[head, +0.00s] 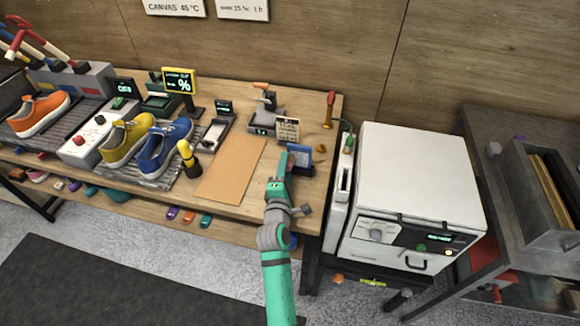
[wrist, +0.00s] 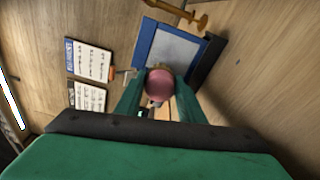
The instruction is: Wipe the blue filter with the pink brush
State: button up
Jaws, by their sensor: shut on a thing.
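The blue filter (wrist: 178,46) is a blue-framed panel with a pale grey face, standing just beyond my fingertips in the wrist view. In the head view the blue filter (head: 300,155) shows at the right end of the workbench, partly behind my gripper (head: 284,163). My gripper (wrist: 159,92) is shut on the pink brush (wrist: 159,84), whose rounded pink end shows between the green fingers. The brush overlaps the filter's lower edge in the wrist view. Its bristles are mostly hidden, so I cannot tell whether they touch the filter. The brush is hidden in the head view.
A printed card stand (head: 288,129) is close behind the filter. A red-handled tool (head: 328,108) stands at the bench's back right. A brown mat (head: 230,170) lies clear to the left, with sneakers beyond it. A white machine (head: 415,180) stands right of the bench.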

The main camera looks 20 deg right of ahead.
jog(key=shift+a, duration=0.1)
jog(key=shift+a+v, duration=0.2)
jog(key=shift+v, duration=2.75)
jog(key=shift+a, duration=0.2)
jog(key=shift+v, duration=1.3)
jog(key=shift+w+a+f, duration=0.1)
jog(key=shift+a, duration=0.15)
jog(key=shift+d, duration=0.2)
